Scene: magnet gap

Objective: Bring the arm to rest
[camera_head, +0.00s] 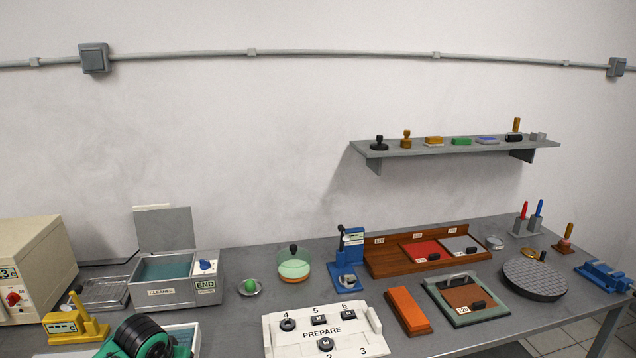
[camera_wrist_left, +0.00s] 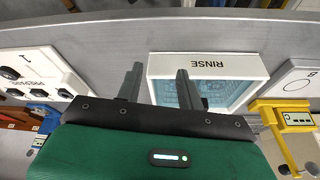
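My left arm, green and black, shows at the bottom left of the head view, over the front of the white rinse tray (camera_head: 187,338). Its fingers are hidden there. In the left wrist view my left gripper (camera_wrist_left: 160,76) has its two grey fingers apart, with nothing seen between them. The fingers point toward the tray marked RINSE (camera_wrist_left: 209,62), which holds pale blue liquid; whether they touch it I cannot tell. My right gripper is in neither view.
A white PREPARE board (camera_head: 360,337) with several dark parts lies right of my arm. A yellow device (camera_head: 75,325) stands to its left, and a cleaner bath (camera_head: 165,291) behind. The grey bench (camera_head: 240,327) is bare between the rinse tray and the board.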

